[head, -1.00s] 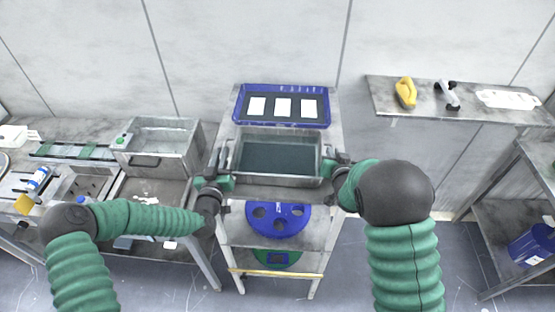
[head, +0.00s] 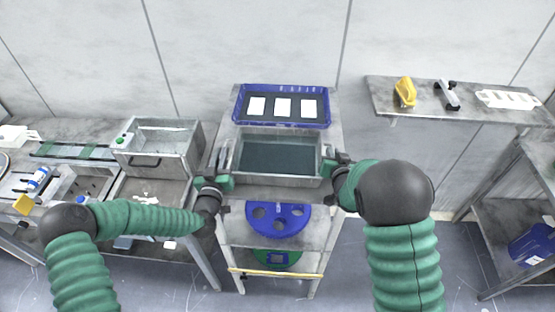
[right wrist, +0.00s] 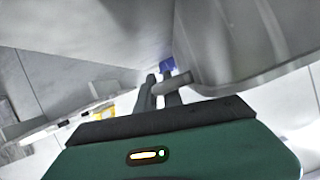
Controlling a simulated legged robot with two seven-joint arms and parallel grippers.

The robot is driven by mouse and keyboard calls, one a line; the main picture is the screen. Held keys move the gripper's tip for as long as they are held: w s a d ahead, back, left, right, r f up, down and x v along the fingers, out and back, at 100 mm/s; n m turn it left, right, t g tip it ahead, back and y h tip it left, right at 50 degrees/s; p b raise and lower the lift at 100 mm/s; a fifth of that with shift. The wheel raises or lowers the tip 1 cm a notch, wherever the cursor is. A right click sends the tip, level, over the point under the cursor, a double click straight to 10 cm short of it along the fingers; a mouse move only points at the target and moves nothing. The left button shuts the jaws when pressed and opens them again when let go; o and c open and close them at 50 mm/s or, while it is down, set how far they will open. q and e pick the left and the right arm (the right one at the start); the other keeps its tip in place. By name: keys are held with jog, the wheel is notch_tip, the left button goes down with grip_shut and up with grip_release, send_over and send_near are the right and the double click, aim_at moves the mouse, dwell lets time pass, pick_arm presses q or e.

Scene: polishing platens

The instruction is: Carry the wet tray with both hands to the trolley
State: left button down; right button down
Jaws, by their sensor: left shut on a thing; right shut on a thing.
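The wet tray (head: 277,182) is a grey metal tray with dark liquid in it. It is level, on or just above the top of the grey trolley (head: 322,205); I cannot tell whether it touches. My left gripper (head: 228,180) is shut on the tray's left end. My right gripper (head: 333,167) is shut on its right end. In the right wrist view my right gripper (right wrist: 164,90) has its fingers around a handle bar beside the tray's pale wall (right wrist: 235,40). The handle under the left fingers is mostly hidden.
A blue tray (head: 241,106) with white squares lies behind the wet tray on the trolley. Blue and green discs (head: 278,228) sit on the lower shelves. A bench with a metal basin (head: 165,145) stands left. A wall shelf (head: 425,108) holds a yellow tool at the right.

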pick_arm(q)
jog(key=shift+f, duration=0.1)
pick_arm(e)
jog(key=shift+f, duration=0.1)
